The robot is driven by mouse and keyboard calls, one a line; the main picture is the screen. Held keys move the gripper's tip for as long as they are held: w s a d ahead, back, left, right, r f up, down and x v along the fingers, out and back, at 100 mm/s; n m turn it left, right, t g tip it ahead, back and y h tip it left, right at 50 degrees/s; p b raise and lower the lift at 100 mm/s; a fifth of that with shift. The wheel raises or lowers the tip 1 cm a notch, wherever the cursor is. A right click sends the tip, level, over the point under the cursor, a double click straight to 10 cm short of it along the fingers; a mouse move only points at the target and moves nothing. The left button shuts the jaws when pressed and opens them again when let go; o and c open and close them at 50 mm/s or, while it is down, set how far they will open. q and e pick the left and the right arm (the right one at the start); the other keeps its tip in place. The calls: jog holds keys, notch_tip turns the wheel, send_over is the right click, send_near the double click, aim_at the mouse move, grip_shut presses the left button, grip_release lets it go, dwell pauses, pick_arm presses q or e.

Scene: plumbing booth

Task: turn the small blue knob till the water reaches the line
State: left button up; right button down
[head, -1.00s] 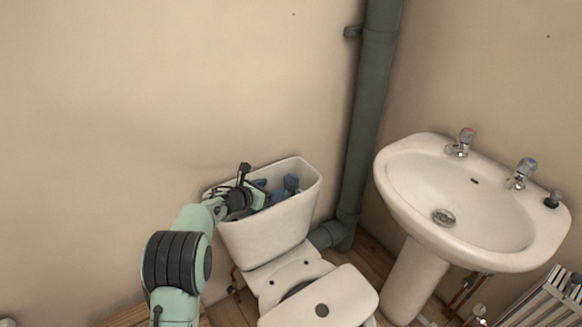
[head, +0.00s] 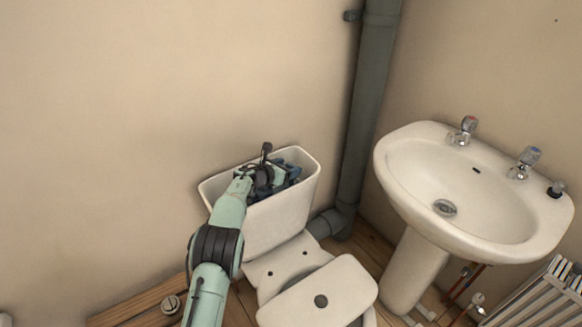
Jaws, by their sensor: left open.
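The white toilet cistern (head: 283,217) stands open, without its lid, against the wall. Blue parts (head: 292,168) show inside its right half. My left gripper (head: 268,174) is over the cistern opening, open, at the left edge of these blue parts. I cannot tell whether it touches them. My gripper and forearm cover much of the inside, so the small blue knob, the water and the line cannot be made out. My right gripper is not in view.
A toilet bowl with a white cover (head: 318,292) is below the cistern. A grey soil pipe (head: 364,120) runs up the corner to the right. A white sink (head: 470,195) stands at the right. The wall at left is bare.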

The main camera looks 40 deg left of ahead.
pick_arm(q)
jog(key=shift+x, duration=1.25)
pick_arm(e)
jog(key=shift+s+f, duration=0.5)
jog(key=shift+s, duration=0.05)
pick_arm(q)
jog(key=c, duration=1)
jog(key=shift+o, duration=0.2)
jog(key=shift+r+n+y+b, duration=0.1)
jog(key=shift+n+y+b, duration=0.2)
jog(key=shift+y, duration=0.1)
jog(key=shift+n+y, duration=0.4)
jog(key=shift+y, duration=0.1)
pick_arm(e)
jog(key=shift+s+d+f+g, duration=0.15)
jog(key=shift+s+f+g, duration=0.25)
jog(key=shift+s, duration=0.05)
pick_arm(q)
jog(key=o, duration=1)
jog(key=shift+c, duration=0.2)
